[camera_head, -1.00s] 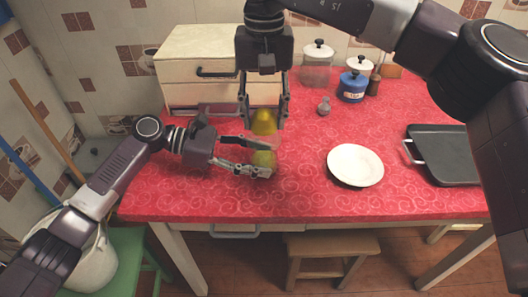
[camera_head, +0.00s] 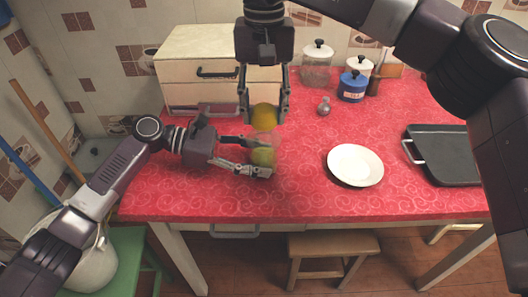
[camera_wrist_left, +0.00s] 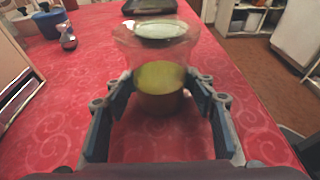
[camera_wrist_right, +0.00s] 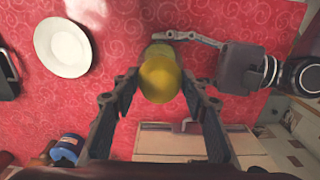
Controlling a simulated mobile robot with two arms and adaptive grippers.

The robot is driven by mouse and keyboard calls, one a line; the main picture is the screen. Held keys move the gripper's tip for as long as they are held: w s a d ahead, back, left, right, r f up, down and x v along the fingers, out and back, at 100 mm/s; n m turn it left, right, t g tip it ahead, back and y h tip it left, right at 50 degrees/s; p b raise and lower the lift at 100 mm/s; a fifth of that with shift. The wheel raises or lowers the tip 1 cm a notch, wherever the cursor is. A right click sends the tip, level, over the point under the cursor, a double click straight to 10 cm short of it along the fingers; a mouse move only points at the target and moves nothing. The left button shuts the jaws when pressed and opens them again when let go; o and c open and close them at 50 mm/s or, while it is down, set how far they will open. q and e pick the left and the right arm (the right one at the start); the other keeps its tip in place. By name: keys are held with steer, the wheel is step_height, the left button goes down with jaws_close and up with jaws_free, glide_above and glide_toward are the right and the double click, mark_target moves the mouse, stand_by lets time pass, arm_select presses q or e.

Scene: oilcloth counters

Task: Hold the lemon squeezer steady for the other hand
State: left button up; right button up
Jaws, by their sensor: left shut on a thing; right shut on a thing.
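The lemon squeezer (camera_head: 263,157) has a clear flared top and a yellow-green lower part, and looks upright above the red cloth. My left gripper (camera_head: 257,158) is shut on it from the left. In the left wrist view the squeezer (camera_wrist_left: 158,80) sits between the two fingers. The yellow lemon (camera_head: 265,116) is just behind and above it in the head view. My right gripper (camera_head: 265,112) comes down from above and is shut on the lemon, also seen in the right wrist view (camera_wrist_right: 160,80). The lemon hides much of the squeezer there.
A white plate (camera_head: 355,165) lies to the right, with a dark tray (camera_head: 444,154) beyond it. A blue canister (camera_head: 352,87), a glass jar (camera_head: 317,65) and a small shaker (camera_head: 324,106) stand at the back. A cream drawer box (camera_head: 205,85) is behind my grippers. Cloth before the plate is clear.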

steer(key=shift+r, duration=1.45)
arm_select(q)
steer(key=o, duration=0.9)
steer(key=shift+o, duration=0.2)
